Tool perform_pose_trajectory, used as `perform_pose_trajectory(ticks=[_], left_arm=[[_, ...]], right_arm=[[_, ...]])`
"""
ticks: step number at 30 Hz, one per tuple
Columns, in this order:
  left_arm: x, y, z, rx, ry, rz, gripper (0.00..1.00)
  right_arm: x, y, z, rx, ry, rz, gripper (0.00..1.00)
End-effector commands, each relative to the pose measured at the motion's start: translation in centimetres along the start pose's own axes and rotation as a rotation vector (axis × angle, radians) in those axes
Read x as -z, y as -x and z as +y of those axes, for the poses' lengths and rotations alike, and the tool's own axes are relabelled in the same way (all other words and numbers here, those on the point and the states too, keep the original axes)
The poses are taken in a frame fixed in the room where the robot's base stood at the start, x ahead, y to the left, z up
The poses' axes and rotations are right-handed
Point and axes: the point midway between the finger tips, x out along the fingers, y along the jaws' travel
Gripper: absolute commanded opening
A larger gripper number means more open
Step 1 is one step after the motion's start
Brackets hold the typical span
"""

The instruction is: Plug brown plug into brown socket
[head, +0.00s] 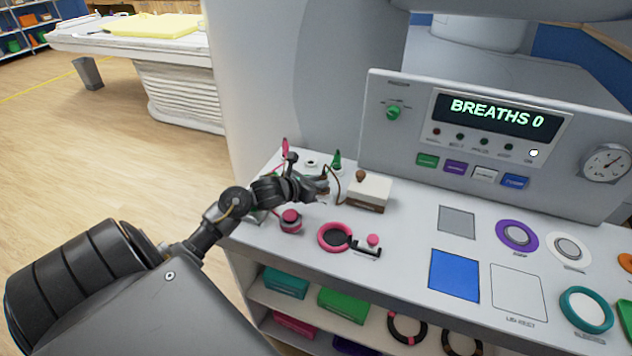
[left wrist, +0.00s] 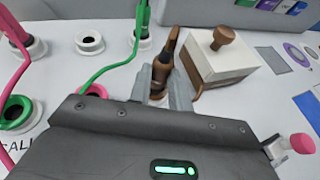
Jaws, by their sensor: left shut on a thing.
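The brown plug (left wrist: 162,72) stands between the two grey fingers of my left gripper (left wrist: 160,88), which is shut on it. In the head view my left gripper (head: 322,190) is low over the bench, left of the white box. A brown cable (head: 339,186) runs from the plug toward that box. The plug's lower end is mostly hidden by the fingers and gripper body. A pale rim shows beneath it; I cannot tell whether this is the brown socket or whether the plug is seated. My right gripper is not in view.
A white box (head: 369,194) with a brown knob is right of the gripper. A green plug (left wrist: 142,28) with its cable stands close behind, left. An empty white-rimmed socket (left wrist: 90,42) is farther left. A pink ring (head: 335,237) lies in front; the console (head: 489,138) rises behind.

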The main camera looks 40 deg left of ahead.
Motion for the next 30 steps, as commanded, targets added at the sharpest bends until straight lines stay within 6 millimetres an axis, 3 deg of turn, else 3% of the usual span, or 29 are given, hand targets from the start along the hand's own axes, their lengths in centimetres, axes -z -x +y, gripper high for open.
perform_pose_trajectory(ticks=[6,7,12,23,30], left_arm=[[0.0,0.0,0.0,0.0,0.0,0.0,0.0],[0.0,0.0,0.0,0.0,0.0,0.0,0.22],[0.0,0.0,0.0,0.0,0.0,0.0,0.44],[0.1,0.5,0.1,-0.001,-0.002,0.001,0.45],[0.4,4.6,0.1,-0.001,-0.008,0.003,0.45]], right_arm=[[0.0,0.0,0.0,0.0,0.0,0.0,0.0],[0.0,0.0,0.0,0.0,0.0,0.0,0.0],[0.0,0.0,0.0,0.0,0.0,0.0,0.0],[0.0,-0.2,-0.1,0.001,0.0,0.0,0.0],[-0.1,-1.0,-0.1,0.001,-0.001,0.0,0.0]])
